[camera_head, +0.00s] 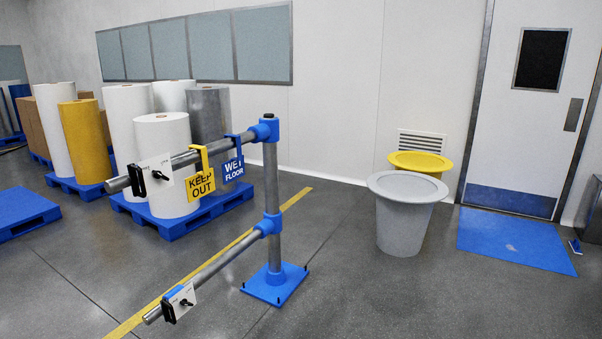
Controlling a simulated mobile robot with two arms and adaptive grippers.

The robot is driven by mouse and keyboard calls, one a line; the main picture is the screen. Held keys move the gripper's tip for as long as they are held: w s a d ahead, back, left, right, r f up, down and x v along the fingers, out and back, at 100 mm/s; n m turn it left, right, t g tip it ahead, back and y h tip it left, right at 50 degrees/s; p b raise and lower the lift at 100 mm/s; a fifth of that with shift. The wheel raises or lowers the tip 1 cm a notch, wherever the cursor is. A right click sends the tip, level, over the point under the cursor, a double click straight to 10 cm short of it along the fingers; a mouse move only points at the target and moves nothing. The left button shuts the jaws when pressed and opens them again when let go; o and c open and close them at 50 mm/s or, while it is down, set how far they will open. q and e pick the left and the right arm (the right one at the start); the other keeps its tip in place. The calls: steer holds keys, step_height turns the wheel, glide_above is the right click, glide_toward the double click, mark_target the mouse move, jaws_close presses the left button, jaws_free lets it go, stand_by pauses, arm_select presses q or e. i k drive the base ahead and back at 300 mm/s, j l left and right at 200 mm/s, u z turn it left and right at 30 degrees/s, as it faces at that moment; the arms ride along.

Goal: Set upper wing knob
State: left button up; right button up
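A grey metal stand with blue joints holds two pipes that reach toward the lower left. Near the free end of the upper pipe (185,161) is a white plate (154,167) with a small black wing knob (160,175). The knob's wings look slanted, but its exact setting is too small to read. A black piece (137,181) sits at the plate's left side. A similar white plate with a black lower wing knob (187,302) is on the lower pipe (225,262). Neither of my grippers shows in the head view.
A yellow "KEEP OUT" sign (200,185) and a blue "WET FLOOR" sign (233,168) hang from the upper pipe. The blue base (275,287) stands on open grey floor. Large rolls on blue pallets (205,212) stand behind; a grey bin (405,220) is right.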

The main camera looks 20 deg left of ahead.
mark_target(157, 174)
steer(key=i+l+u, duration=0.1)
steer(key=i+u, duration=0.35)
steer(key=i+l+u, duration=0.2)
steer(key=u, duration=0.25)
steer(key=i+l+u, duration=0.65)
steer(key=l+u, duration=0.2)
steer(key=i+l+u, duration=0.2)
steer(key=l+u, duration=0.2)
steer(key=l, duration=0.15)
steer(key=i+l+u, duration=0.2)
steer(key=l, duration=0.15)
steer(key=k+j, duration=0.05)
steer(key=k, duration=0.05)
